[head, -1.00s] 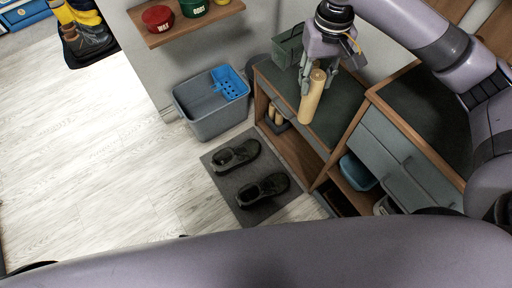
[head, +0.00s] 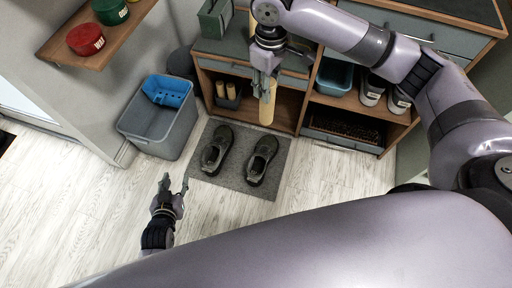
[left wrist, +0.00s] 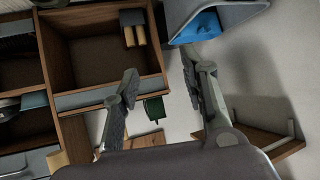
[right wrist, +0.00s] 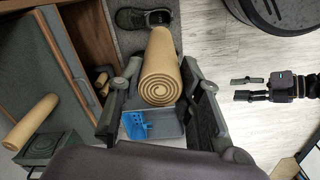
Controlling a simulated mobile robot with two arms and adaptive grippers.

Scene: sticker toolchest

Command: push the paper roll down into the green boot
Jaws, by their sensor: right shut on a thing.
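My right gripper (head: 263,84) is shut on a tan paper roll (head: 267,108), held in front of the low cabinet. In the right wrist view the roll's spiral end (right wrist: 158,88) faces the camera between the fingers. My left gripper (head: 172,186) is open and empty, over the floor left of the shoe mat. Its parted fingers also show in the left wrist view (left wrist: 165,76). No green boot shows in the current views.
Dark shoes (head: 217,148) stand on a grey mat (head: 205,178). A wall shelf (head: 72,52) holds red and green tins. Pale floor at left is clear.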

